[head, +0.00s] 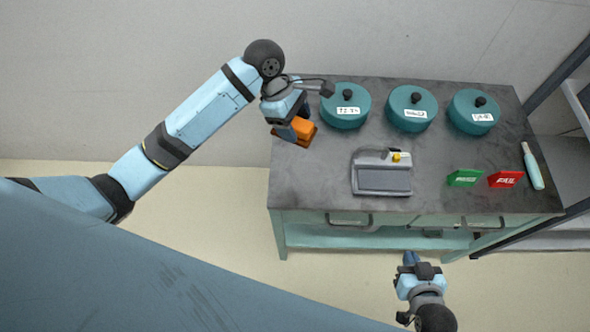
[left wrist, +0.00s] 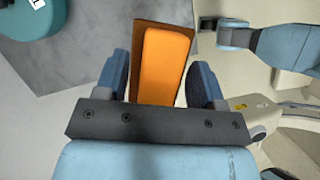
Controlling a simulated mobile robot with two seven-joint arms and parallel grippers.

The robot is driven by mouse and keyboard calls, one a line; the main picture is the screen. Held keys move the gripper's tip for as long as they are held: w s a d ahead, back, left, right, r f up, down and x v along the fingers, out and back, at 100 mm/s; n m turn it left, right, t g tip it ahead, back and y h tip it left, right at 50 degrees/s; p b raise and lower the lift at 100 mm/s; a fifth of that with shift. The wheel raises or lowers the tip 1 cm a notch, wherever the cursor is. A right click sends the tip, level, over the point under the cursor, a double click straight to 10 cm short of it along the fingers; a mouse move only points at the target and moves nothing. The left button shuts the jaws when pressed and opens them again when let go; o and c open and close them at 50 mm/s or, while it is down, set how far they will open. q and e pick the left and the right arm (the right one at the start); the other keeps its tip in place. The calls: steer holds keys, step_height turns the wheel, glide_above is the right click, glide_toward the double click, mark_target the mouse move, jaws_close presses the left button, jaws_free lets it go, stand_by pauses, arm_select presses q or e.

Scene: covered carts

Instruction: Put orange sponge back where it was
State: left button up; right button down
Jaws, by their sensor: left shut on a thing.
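The orange sponge (head: 303,126) is at the left edge of the grey cart top, between the fingers of my left gripper (head: 294,122). In the left wrist view the sponge (left wrist: 167,62) stands between the two blue fingers, and my left gripper (left wrist: 158,80) is shut on it. A darker orange-brown flat piece (left wrist: 138,60) shows under or behind the sponge; I cannot tell whether they touch. My right gripper (head: 410,258) is in front of the cart, apart from everything on it; its jaw opening cannot be made out.
On the cart top (head: 310,185) are teal lidded pots (head: 345,107), (head: 411,109), (head: 473,112), a grey device with a screen (head: 383,178), a green block (head: 464,178), a red block (head: 505,179) and a pale bottle (head: 533,166). The front left is clear.

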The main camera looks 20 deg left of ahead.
arm_select(q)
step_height(320, 180, down, 20)
stand_by(0.5)
steer(key=shift+f, duration=0.1)
steer(key=o, duration=0.8)
steer(key=shift+o, duration=0.2)
